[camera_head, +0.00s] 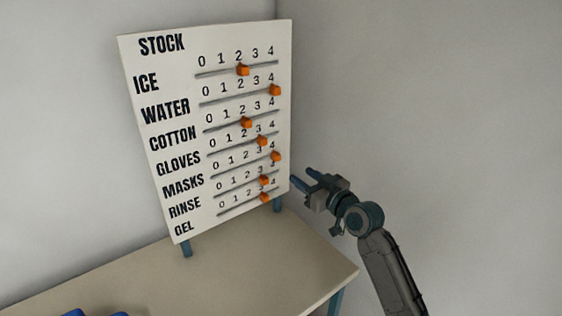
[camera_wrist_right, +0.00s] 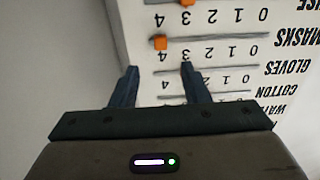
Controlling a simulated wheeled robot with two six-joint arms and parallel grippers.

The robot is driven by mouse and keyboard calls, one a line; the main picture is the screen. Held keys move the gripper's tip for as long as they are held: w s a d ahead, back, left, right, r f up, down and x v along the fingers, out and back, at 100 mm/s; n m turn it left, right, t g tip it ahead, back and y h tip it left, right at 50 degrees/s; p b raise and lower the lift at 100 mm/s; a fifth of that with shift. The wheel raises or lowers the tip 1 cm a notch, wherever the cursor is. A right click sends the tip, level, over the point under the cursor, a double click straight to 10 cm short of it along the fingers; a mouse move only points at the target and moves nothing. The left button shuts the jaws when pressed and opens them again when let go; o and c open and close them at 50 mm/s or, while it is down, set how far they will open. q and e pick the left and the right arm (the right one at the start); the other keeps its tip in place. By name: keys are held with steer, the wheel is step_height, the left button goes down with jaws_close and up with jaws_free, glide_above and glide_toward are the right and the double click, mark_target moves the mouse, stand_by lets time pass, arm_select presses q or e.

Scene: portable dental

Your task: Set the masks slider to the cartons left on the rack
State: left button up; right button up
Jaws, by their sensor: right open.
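The masks slider (camera_head: 276,156) is an orange knob at the right end of its track, by the 4. In the right wrist view, where the board appears upside down, the masks slider (camera_wrist_right: 159,42) is just beyond the gap between my fingertips. My right gripper (camera_head: 301,180) is open and empty, just right of the board's edge, near the masks row. It also shows in the right wrist view (camera_wrist_right: 159,70), with the fingers apart and not around the knob. My left gripper is not in view. No rack or cartons can be made out.
The white STOCK board (camera_head: 180,120) stands on blue legs on a beige table (camera_head: 230,270). Other orange sliders are close by: gloves (camera_head: 262,141) above, rinse (camera_head: 264,181) below. Partly cut-off blue things (camera_head: 75,313) are at the bottom left. A bare wall is behind.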

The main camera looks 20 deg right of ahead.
mark_target(278, 159)
steer(key=p+x, duration=0.2)
steer(key=x, duration=0.7)
steer(key=shift+w+a+r, duration=0.1)
steer(key=shift+w, duration=0.05)
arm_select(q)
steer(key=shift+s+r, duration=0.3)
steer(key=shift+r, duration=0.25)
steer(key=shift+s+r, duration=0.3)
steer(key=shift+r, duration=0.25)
arm_select(e)
steer(key=shift+w+a, duration=0.2)
steer(key=shift+w, duration=0.4)
jaws_close()
